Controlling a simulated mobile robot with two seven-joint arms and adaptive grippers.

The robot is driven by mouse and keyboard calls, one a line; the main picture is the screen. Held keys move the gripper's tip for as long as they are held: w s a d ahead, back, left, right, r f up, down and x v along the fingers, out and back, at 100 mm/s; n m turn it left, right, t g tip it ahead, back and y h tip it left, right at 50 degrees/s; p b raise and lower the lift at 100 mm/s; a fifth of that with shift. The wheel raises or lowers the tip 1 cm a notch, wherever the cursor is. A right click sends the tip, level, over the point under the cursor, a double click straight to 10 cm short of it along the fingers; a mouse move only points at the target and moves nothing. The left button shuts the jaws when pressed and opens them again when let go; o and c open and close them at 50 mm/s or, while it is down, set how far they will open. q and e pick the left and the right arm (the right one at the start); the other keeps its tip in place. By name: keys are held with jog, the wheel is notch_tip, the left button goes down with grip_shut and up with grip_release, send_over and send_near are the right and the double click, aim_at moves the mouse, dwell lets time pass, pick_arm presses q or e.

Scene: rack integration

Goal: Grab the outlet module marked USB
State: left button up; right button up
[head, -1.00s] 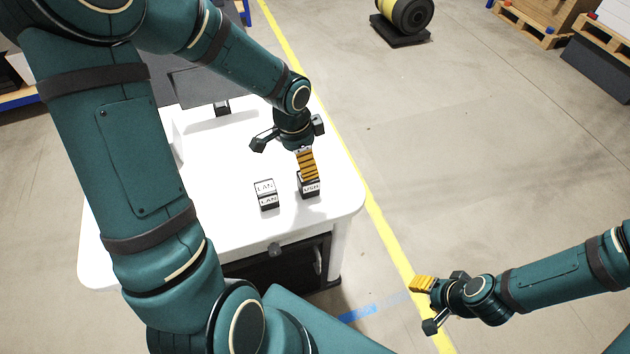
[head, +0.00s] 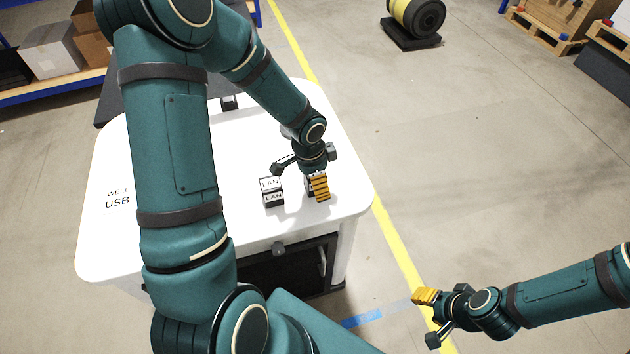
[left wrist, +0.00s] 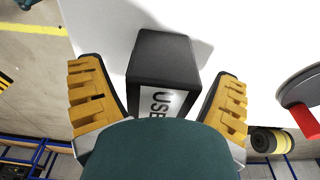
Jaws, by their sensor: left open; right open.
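The outlet module marked USB (left wrist: 162,60) is a dark block with a white label, standing on the white table. In the left wrist view it sits between the two yellow-padded fingers of my left gripper (left wrist: 157,105), with gaps on both sides. In the head view my left gripper (head: 318,187) is low over the table and hides most of the module. It is open and has nothing gripped. My right gripper (head: 428,318) is open and empty, beyond the table's right side.
A module marked LAN (head: 273,193) stands just left of the USB module. The white table (head: 220,255) has "USB" lettering at its left. A black-and-yellow roll (head: 415,15) lies on the floor at the back. The table's right edge is close to the left gripper.

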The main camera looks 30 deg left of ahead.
pick_arm(q)
jog(key=c, duration=1.3)
jog(key=shift+r, duration=0.1)
